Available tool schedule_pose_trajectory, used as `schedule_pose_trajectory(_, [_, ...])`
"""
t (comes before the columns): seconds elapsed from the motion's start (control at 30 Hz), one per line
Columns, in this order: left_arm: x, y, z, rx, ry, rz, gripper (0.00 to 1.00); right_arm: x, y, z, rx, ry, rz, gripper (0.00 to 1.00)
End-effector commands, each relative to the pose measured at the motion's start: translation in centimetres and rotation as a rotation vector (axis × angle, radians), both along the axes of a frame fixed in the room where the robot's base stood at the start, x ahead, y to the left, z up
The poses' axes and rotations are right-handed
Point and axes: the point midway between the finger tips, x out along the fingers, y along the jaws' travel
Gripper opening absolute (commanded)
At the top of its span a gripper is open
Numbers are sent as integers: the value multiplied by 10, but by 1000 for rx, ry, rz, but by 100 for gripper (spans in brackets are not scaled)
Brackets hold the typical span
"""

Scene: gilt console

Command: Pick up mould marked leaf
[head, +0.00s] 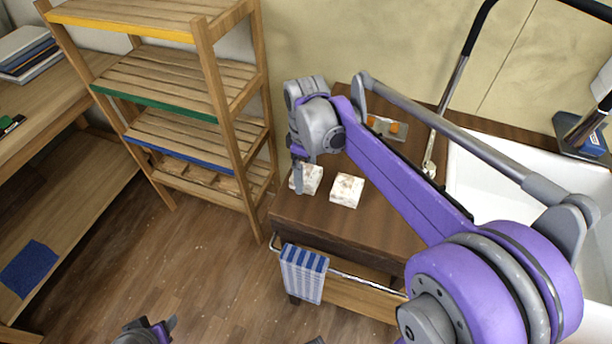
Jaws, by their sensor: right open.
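Two pale, speckled square blocks, which look like moulds, are on the dark wooden cart top. The left block (312,179) is near the cart's left edge, partly hidden by my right gripper. The right block (346,190) is fully in view beside it, with a small gap between them. No leaf mark can be read on either. My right gripper (298,184) is open and points down at the left block's left side; whether it touches the block I cannot tell. My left gripper (150,331) shows only in part at the bottom edge, well away from the cart.
The cart top (300,212) has bare room in front of the blocks. A metal piece with orange spots (387,127) lies behind them. A striped towel (303,273) hangs on the cart's front rail. A wooden shelf (205,95) stands left; a white basin (490,180) is right.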

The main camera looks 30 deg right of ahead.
Motion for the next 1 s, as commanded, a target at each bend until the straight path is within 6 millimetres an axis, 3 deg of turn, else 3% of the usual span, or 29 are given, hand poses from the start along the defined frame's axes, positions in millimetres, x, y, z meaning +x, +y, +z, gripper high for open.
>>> schedule_pose_trajectory(0.1, [0, 0, -1, 0, 1, 0, 50, 0, 0, -11, 0, 0, 0, 100])
schedule_pose_trajectory(0.33, [0, 0, -1, 0, 1, 0, 50, 0, 0, -12, 0, 0, 0, 100])
schedule_pose_trajectory(0.77, [0, 0, -1, 0, 1, 0, 50, 0, 0, -12, 0, 0, 0, 24])
schedule_pose_trajectory(1.0, [0, 0, -1, 0, 0, 0, 50, 0, 0, -10, 0, 0, -1, 24])
